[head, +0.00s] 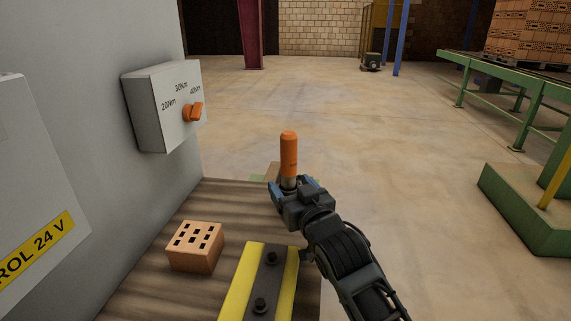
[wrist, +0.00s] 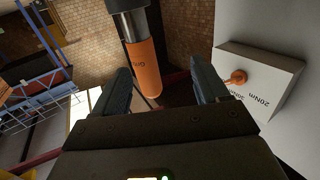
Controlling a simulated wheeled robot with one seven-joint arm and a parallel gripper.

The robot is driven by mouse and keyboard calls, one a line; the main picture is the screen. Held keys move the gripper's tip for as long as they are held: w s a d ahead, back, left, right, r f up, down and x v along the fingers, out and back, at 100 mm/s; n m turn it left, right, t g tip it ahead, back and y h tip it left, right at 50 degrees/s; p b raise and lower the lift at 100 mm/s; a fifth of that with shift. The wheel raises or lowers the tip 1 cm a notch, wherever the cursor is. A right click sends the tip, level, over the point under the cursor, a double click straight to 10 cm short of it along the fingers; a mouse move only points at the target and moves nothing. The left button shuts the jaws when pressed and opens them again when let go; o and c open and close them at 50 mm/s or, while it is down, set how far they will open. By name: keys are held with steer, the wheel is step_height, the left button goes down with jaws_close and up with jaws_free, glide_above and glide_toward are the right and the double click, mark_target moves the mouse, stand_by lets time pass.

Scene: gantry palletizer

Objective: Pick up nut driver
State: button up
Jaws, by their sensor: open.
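The nut driver (head: 289,153) has an orange handle and a grey metal part below it, and it stands upright at the far end of the wooden bench in the head view. Its lower end is hidden behind my gripper (head: 292,190). My gripper is open. In the wrist view the nut driver (wrist: 145,65) shows between the two fingers, closer to the left finger, and I see no grip on it. How far it lies between the fingertips I cannot tell.
An orange perforated brick (head: 193,250) and a yellow-edged bolted plate (head: 262,282) lie on the bench (head: 148,258). A grey box with an orange torque knob (head: 165,108) juts from the cabinet at left. A green conveyor (head: 515,88) stands at right.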

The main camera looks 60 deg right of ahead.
mark_target(286, 156)
steer(key=shift+m+h, duration=0.4)
steer(key=d, duration=0.1)
steer(key=w+d+r, duration=0.1)
steer(key=d, duration=0.2)
steer(key=shift+w+r, duration=0.25)
steer(key=shift+r, duration=0.05)
steer(key=x, duration=0.2)
steer(key=p+x, duration=0.1)
steer(key=x, duration=0.1)
steer(key=p+x, duration=0.1)
steer(key=x, duration=0.1)
steer(key=shift+d+r, duration=0.15)
steer(key=shift+d, duration=0.4)
steer(key=shift+w+d, duration=0.25)
steer(key=shift+w, duration=0.05)
jaws_close()
